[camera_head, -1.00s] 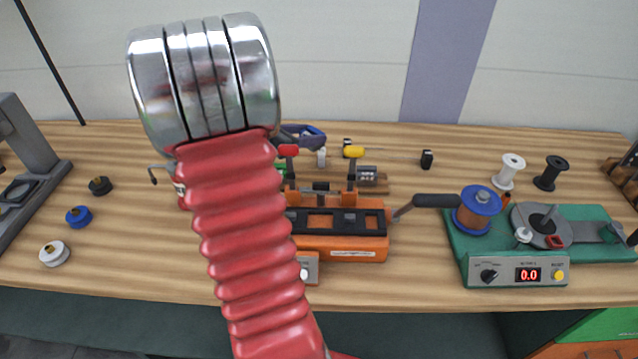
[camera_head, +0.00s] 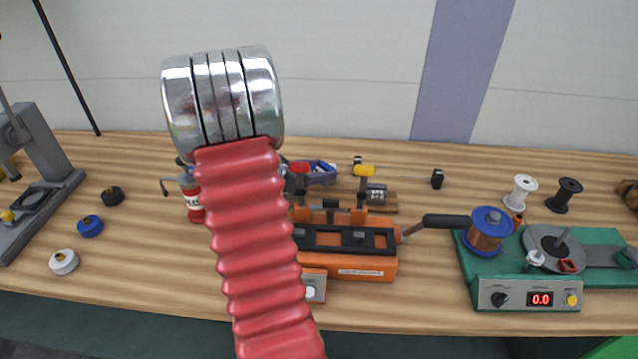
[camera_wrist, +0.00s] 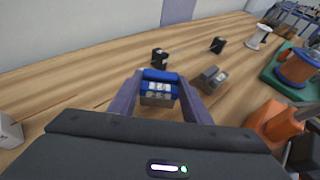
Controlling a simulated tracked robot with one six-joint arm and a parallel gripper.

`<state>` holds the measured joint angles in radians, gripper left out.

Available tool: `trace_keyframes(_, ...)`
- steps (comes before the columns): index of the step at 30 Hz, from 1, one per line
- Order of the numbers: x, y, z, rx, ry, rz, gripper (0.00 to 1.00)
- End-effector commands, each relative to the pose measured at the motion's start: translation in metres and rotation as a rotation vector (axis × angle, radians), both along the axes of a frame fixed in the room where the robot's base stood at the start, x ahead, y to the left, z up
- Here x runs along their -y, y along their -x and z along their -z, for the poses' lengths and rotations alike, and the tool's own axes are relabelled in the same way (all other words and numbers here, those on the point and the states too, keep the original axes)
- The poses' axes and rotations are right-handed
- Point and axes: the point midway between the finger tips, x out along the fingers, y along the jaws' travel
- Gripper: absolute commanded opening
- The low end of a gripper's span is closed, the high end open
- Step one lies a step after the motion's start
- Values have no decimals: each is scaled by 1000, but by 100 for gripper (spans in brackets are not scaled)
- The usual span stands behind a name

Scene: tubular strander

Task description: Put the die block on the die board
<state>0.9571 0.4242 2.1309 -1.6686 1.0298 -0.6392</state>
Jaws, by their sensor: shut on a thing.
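My gripper (camera_wrist: 159,82) is shut on a small blue and silver-grey block, which I take to be the die block (camera_wrist: 158,89). It sits between the two fingertips in the wrist view. In the head view my gripper (camera_head: 322,172) is partly behind my red arm, and the block cannot be made out clearly. A small brown board, apparently the die board (camera_head: 387,208), lies behind the orange machine with a grey ribbed part on it. In the wrist view that grey part (camera_wrist: 211,78) is right of my gripper, apart from the held block.
An orange machine (camera_head: 350,270) with a black top and red and yellow knobs stands in front. Two black posts (camera_head: 437,179) joined by a thin rod stand behind. A green winder (camera_head: 530,292) is at right. Small spools (camera_head: 64,262) lie at left.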

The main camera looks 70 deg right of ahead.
Motion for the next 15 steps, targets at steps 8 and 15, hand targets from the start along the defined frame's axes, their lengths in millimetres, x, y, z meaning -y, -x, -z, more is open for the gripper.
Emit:
trace_keyframes(8, 1, 0, 0, -1, 2, 1, 3)
trace_keyframes(15, 0, 1, 22, -2, 0, 1, 3)
